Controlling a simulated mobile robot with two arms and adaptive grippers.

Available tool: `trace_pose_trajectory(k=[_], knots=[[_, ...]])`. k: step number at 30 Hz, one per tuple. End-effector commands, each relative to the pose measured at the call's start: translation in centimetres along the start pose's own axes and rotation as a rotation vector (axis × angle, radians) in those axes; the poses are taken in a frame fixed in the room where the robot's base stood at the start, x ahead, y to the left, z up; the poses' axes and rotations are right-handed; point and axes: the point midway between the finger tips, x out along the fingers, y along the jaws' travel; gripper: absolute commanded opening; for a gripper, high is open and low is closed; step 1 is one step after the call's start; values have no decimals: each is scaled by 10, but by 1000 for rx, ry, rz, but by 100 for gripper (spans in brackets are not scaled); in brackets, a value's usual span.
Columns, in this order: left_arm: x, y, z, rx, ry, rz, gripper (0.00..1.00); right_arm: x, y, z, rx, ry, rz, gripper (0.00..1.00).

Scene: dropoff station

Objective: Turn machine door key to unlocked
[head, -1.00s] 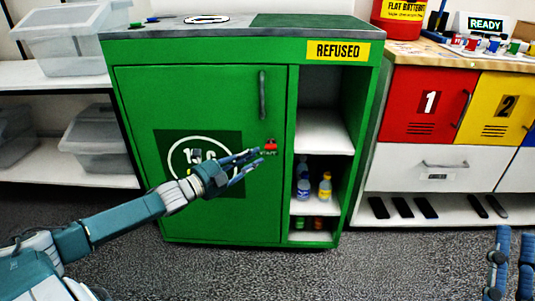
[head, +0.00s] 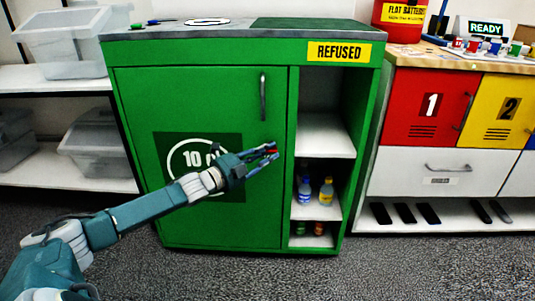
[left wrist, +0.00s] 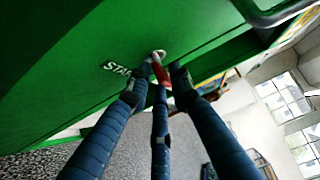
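A small red key (head: 271,152) sits on the green machine door (head: 225,95), right of the white round logo and below the handle. My left gripper (head: 267,155) is at the key, its fingers partly covering it in the head view. In the left wrist view the red key (left wrist: 162,75) shows between the fingertips, with its pale round lock (left wrist: 158,54) behind it. The fingers lie close around the key; I cannot tell whether they press on it. The door is closed. My right gripper is out of view.
A grey vertical handle (head: 263,97) is above the key. Open shelves with bottles (head: 326,191) stand right of the door, under a yellow REFUSED sign (head: 339,52). Red (head: 425,105) and yellow lockers are farther right. Clear bins (head: 72,40) are on the left shelving.

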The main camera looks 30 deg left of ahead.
Motion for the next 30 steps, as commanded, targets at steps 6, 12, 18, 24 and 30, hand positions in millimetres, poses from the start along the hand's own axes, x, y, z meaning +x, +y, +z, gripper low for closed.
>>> trace_pose_trajectory(k=[6, 12, 18, 24, 30], knots=[[0, 0, 0, 0, 0, 0, 0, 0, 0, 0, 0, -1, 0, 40], [0, 1, 0, -5, 0, -4, 0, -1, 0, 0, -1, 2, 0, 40], [0, 4, 0, -44, -1, -41, 0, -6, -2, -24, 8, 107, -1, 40], [1, 7, -1, -136, -2, -132, 0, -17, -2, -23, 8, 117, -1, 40], [2, 10, -2, -266, -3, -261, 0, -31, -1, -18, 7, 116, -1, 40]])
